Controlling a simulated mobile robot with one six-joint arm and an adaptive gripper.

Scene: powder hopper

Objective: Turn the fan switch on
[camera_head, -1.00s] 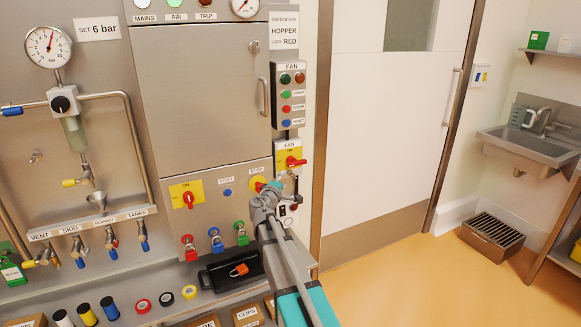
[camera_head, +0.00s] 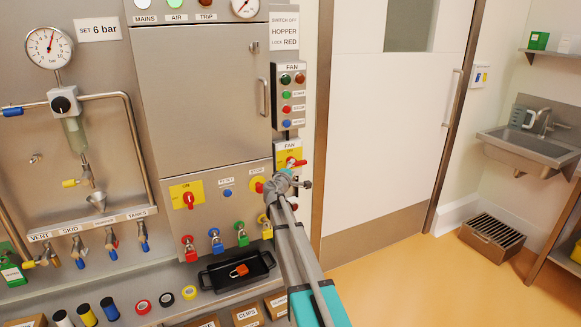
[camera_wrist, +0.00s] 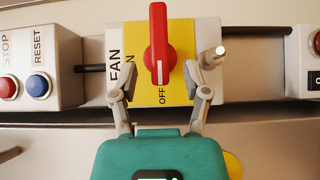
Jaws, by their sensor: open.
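The fan switch is a red rotary handle (camera_wrist: 157,45) on a yellow plate of a small box marked FAN (camera_wrist: 115,65). The handle lies in line with the OFF mark, and the ON mark is partly hidden behind it. In the head view the switch (camera_head: 293,161) is below the fan button box, with its handle lying sideways. My gripper (camera_wrist: 152,85) is open and empty in front of the box. Its fingers stand apart on either side of the handle's near end. I cannot tell whether either finger touches the box.
A metal pin (camera_wrist: 214,56) sticks out beside one fingertip. The button box with RESET (camera_wrist: 37,83) is at the left in the wrist view. Another red-and-yellow switch (camera_head: 188,195), padlocks (camera_head: 242,234) and a black tray (camera_head: 222,272) are to the left of my arm.

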